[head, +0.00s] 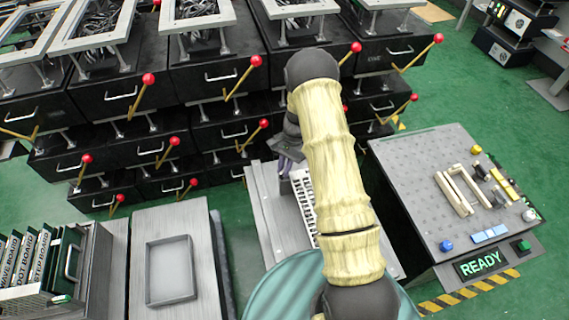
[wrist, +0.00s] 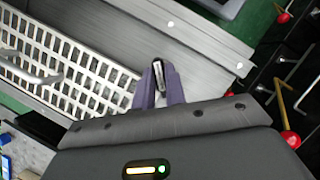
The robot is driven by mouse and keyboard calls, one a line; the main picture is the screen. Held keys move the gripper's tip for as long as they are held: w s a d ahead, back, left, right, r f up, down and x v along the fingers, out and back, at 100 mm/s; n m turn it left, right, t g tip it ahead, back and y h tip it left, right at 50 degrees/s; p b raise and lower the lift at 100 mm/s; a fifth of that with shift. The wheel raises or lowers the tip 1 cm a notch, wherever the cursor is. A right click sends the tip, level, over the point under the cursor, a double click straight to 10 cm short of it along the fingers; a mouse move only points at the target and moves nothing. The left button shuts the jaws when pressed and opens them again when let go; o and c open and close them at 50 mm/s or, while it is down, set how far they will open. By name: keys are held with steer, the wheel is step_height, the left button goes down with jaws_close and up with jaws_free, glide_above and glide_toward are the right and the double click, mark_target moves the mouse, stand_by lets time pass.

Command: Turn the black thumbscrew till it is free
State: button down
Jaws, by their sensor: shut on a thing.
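My gripper (wrist: 159,88) has its two purple fingers shut on a small black piece with a pale metallic face, the black thumbscrew (wrist: 158,68), at the edge of a grey metal fixture (wrist: 130,35). The fingers cover most of the thumbscrew, so its thread and seat are hidden. In the head view my gripper (head: 287,163) is low over the back part of the same fixture, partly behind my arm. The thumbscrew cannot be made out there. A white perforated panel (wrist: 85,75) lies beside the fingers in the fixture, with a pale handle (wrist: 32,76) on it.
Black drawer units with red-ball levers (head: 148,79) stand close behind the fixture. A grey bench with a shallow tray (head: 171,270) is at left, near a rack of labelled boards (head: 30,262). A sloped console (head: 420,185) with a READY sign (head: 480,263) stands at right.

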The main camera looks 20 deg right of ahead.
steer(key=n+p, duration=0.1)
steer(key=n, duration=0.1)
steer(key=n+g+h, duration=0.1)
steer(key=n, duration=0.1)
steer(key=shift+w+a+r+n+h+p, duration=0.1)
steer(key=shift+w+n+h+p, duration=0.05)
steer(key=shift+n+h+p, duration=0.2)
steer(key=n+h, duration=0.1)
steer(key=n, duration=0.1)
steer(key=n+h+p, duration=0.1)
steer(key=n, duration=0.2)
steer(key=shift+a, duration=0.1)
steer(key=c, duration=1.4)
jaws_free()
steer(key=shift+c, duration=0.2)
steer(key=p+v, duration=0.1)
steer(key=v, duration=1.6)
steer(key=shift+w, duration=0.45)
